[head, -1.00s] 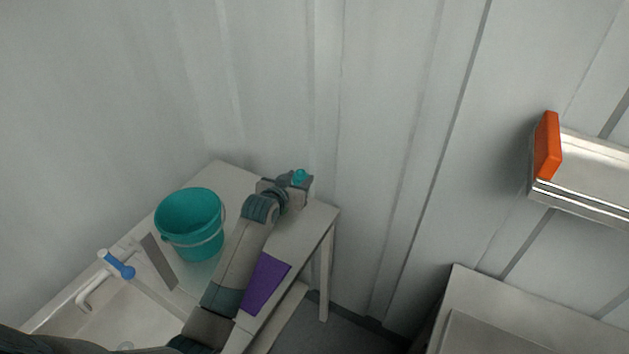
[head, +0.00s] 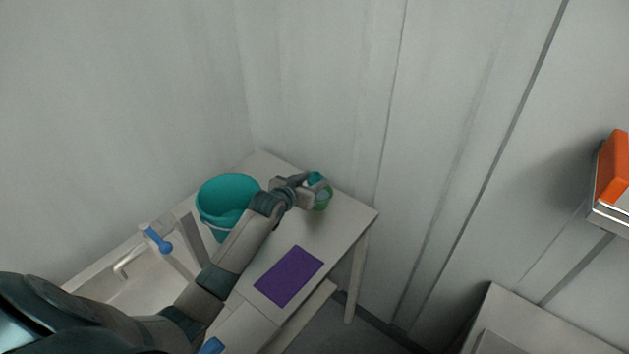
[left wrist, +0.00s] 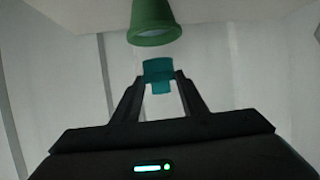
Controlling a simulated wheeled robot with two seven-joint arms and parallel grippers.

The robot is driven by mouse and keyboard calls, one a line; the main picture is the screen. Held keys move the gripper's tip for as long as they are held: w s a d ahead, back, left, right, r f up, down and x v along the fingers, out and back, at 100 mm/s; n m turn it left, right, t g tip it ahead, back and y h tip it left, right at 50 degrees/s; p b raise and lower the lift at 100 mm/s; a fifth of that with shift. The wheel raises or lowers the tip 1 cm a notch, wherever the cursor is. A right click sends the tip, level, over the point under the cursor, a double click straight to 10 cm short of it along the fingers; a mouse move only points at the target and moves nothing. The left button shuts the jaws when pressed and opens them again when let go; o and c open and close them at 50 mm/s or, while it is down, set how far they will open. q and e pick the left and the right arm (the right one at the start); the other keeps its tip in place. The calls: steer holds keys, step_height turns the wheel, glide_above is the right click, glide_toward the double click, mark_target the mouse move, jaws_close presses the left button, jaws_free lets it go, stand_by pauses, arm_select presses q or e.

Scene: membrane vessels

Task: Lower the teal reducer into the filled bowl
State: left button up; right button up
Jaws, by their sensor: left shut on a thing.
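My left gripper (head: 314,184) is shut on a small teal piece (head: 317,179), the reducer, above the far right part of the white table. In the left wrist view the teal reducer (left wrist: 158,71) sits between the two fingertips. A green vessel (head: 322,202) stands on the table just beside and below the gripper, partly hidden by it. The green vessel also shows in the left wrist view (left wrist: 153,25), beyond the reducer and apart from it in the picture. I cannot tell what the vessel holds. My right gripper is not in view.
A teal bucket (head: 226,194) stands left of my forearm. A purple mat (head: 289,275) lies on the white table (head: 339,228). A sink with a blue-handled tap (head: 158,240) is at the left. An orange block (head: 613,168) sits on a shelf at the right.

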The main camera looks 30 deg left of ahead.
arm_select(q)
steer(key=shift+w, duration=0.25)
steer(key=shift+w+b, duration=0.35)
steer(key=shift+w, duration=0.45)
steer(key=shift+f, duration=0.15)
stand_by(0.5)
steer(key=shift+f+b, duration=0.5)
steer(key=shift+f, duration=0.15)
steer(key=shift+f+b, duration=0.9)
steer(key=shift+f, duration=0.55)
steer(key=shift+f+b, duration=0.35)
steer(key=shift+f, duration=0.2)
